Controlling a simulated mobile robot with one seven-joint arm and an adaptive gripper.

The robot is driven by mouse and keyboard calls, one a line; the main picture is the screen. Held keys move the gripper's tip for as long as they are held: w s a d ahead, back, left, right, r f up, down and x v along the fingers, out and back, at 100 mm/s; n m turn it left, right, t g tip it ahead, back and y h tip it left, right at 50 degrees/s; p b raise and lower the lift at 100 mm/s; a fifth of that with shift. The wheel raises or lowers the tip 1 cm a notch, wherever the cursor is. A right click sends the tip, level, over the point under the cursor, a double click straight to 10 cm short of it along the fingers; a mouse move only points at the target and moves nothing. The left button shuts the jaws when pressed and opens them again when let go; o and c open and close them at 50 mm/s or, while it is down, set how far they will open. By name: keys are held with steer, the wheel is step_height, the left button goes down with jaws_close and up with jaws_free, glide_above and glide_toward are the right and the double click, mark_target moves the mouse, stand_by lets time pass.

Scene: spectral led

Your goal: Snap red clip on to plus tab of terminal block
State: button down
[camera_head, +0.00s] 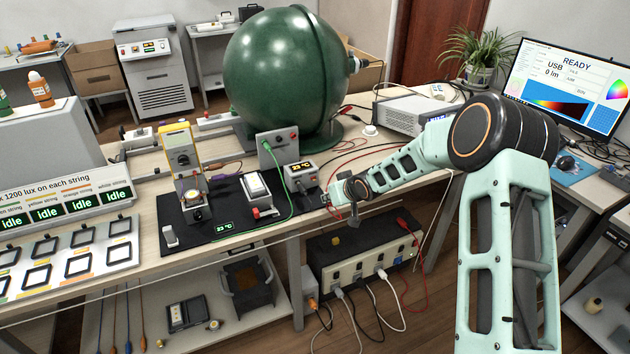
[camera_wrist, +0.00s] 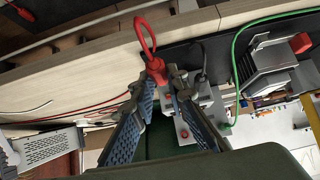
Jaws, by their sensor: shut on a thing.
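In the wrist view, the two blue-padded fingers of my gripper (camera_wrist: 162,92) close around a red clip (camera_wrist: 156,70), which has a red lead looping from its end. In the head view, my gripper (camera_head: 345,200) is low over the front edge of the bench, with a bit of red (camera_head: 326,198) at its tip. A grey upright panel (camera_head: 278,149) with a red terminal and a green wire stands behind; I cannot tell if it is the terminal block. The plus tab cannot be made out. The clip's jaws are partly hidden by my fingers.
A small box with an orange display (camera_head: 300,174) stands close to my gripper. A finned fixture (camera_head: 257,188) is on the black mat (camera_head: 215,232). A large green sphere (camera_head: 285,65) is behind. A power unit (camera_head: 365,255) with cables sits below the bench edge.

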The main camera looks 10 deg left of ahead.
steer(key=shift+w+a+r+p, duration=0.1)
steer(key=shift+w+a, duration=0.4)
steer(key=shift+w, duration=0.3)
steer(key=shift+w+a+f+p, duration=0.15)
steer(key=shift+w+a, duration=0.35)
steer(key=shift+w, duration=0.25)
steer(key=shift+w+a+r+p, duration=0.15)
steer(key=shift+w+a, duration=0.35)
steer(key=shift+w, duration=0.3)
steer(key=c, duration=2.5)
jaws_free()
jaws_close()
steer(key=shift+b, duration=0.45)
steer(key=shift+w+a, duration=0.1)
steer(key=shift+w+a, duration=0.6)
steer(key=shift+w, duration=0.25)
